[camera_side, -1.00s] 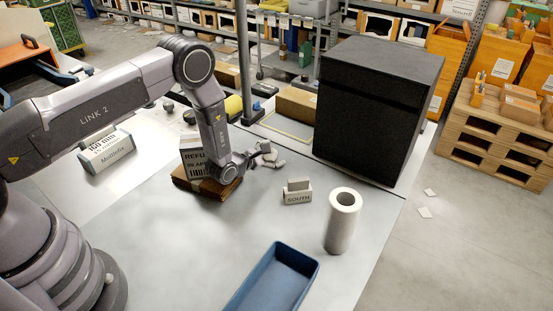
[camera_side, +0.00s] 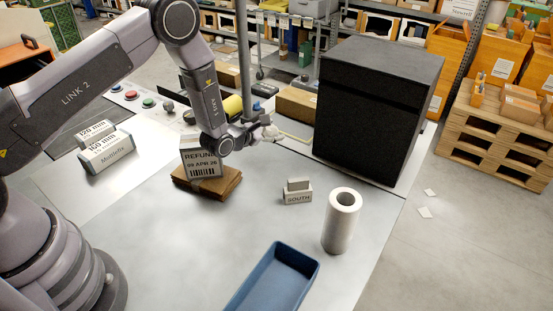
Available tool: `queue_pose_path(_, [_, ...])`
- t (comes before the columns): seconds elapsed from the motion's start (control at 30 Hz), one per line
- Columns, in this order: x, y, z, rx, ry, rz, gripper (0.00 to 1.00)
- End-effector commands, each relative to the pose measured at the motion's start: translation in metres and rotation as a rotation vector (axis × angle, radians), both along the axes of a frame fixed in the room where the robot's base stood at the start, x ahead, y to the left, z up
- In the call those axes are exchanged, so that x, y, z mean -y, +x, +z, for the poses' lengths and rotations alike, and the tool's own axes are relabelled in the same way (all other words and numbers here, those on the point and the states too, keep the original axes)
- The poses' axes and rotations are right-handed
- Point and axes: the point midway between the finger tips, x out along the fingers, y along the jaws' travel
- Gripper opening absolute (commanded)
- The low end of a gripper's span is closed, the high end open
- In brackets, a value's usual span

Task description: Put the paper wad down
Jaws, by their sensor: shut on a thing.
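My gripper (camera_side: 266,133) is at the end of my arm, above the back of the table, behind and to the right of the stack of brown envelopes. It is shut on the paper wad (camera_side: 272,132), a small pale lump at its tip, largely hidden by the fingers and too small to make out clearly. The wad looks raised off the table, though its exact height cannot be told.
A brown stack (camera_side: 214,184) bears a "REFUND" sign (camera_side: 201,162). A "SOUTH" card holder (camera_side: 297,192), a white paper roll (camera_side: 341,220), a blue tray (camera_side: 273,283) and a big black box (camera_side: 372,112) stand around. The table's middle is clear.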

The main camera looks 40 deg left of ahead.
Motion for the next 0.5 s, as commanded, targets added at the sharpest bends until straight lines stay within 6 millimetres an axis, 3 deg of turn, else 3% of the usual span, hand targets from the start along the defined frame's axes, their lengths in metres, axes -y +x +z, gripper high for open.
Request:
queue_pose_path(0.33, [0.0, 0.0, 0.071, 0.004, 0.0, 0.0, 0.3])
queue_pose_path(0.5, [0.007, -0.02, 0.06, -0.004, 0.0, -0.132, 0.3])
